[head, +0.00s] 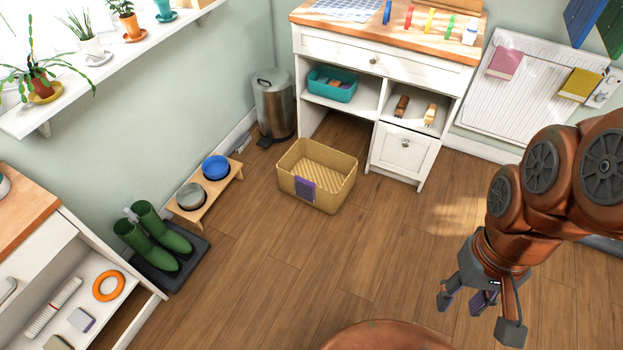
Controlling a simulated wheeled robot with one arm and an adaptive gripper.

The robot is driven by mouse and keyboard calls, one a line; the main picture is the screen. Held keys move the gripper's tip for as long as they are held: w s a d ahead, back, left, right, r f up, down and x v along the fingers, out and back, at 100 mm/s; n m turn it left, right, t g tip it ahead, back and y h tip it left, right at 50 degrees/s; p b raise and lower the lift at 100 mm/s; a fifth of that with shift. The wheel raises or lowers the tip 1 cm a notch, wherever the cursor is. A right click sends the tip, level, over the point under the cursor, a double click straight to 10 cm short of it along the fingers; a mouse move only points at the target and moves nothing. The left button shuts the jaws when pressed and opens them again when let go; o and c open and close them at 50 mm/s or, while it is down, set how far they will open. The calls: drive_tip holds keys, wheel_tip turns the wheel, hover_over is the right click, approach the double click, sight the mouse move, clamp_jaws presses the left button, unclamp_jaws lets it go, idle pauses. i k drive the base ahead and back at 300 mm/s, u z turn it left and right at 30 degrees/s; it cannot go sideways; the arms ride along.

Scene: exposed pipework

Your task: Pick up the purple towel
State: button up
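A small purple cloth (305,189), which looks like the towel, is draped over the near rim of a tan woven basket (325,202) on the wooden floor. My gripper (477,318) hangs at the lower right, well apart from the basket, pointing down. Its fingers are spread, and I see nothing clearly held between them. A small bluish-purple patch shows among the fingers, too small to tell what it is.
A white cabinet (403,152) stands behind the basket, with a metal bin (274,104) to its left. A wooden bowl stand (206,197) and green boots (160,240) on a dark tray line the left wall. The floor between basket and gripper is clear.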

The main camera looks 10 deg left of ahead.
sight(305, 189)
drive_tip(key=z, duration=0.05)
drive_tip(key=k, duration=0.5)
drive_tip(key=u, duration=1)
drive_tip(key=i, duration=0.8)
drive_tip(key=u, duration=0.4)
drive_tip(key=i, duration=1.3)
drive_tip(key=z, duration=0.5)
